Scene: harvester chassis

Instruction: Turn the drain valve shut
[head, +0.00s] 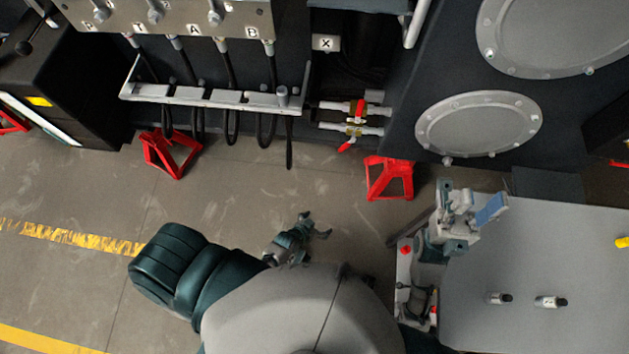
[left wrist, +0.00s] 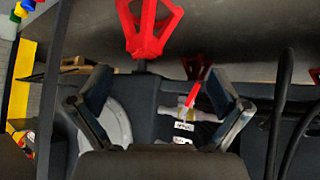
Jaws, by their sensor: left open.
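Two pipe valves with red levers sit on the chassis in the head view: an upper valve (head: 357,110) and a lower valve (head: 352,132). The upper lever stands across its pipe; the lower lever slants down and left. I cannot read which is the drain valve. In the left wrist view, a valve (left wrist: 183,112) with a slanted red lever shows between my finger pads, beyond them. My left gripper (head: 317,228) is open and empty, in front of and below the valves; its fingers also show in the wrist view (left wrist: 160,105). My right gripper (head: 472,205) is above the grey table; its jaw state is unclear.
Red stands (head: 390,178) (head: 170,153) stand on the floor, one below and right of the valves. Black hoses (head: 232,125) hang left of the valves. Floor before the valves is open.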

